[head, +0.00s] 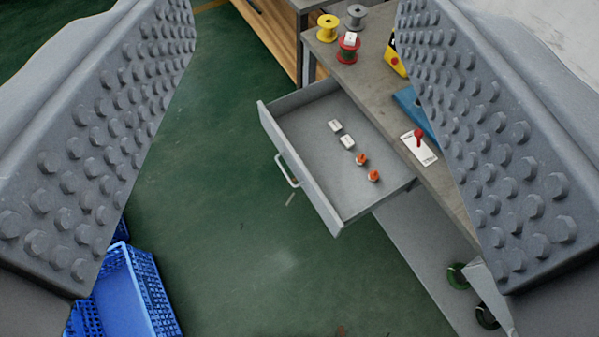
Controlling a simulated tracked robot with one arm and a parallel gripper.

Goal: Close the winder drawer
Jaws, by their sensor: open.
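The winder drawer (299,174) is a grey drawer pulled out from under a grey workbench (370,62). Its front panel faces left and carries a pale bar handle (287,171). Inside lie two small white blocks (341,133) and two orange pieces (367,168). My gripper (296,45) is open, with its two studded grey fingers at the left and right of the picture. The drawer shows between the fingers, apart from them. The right finger hides part of the bench.
On the bench stand yellow, grey and red spools (328,28), a yellow device (395,60), a blue item (412,108) and a white plate with a red lever (419,142). Blue crates (130,292) sit on the floor at lower left. The green floor (215,180) before the drawer is clear.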

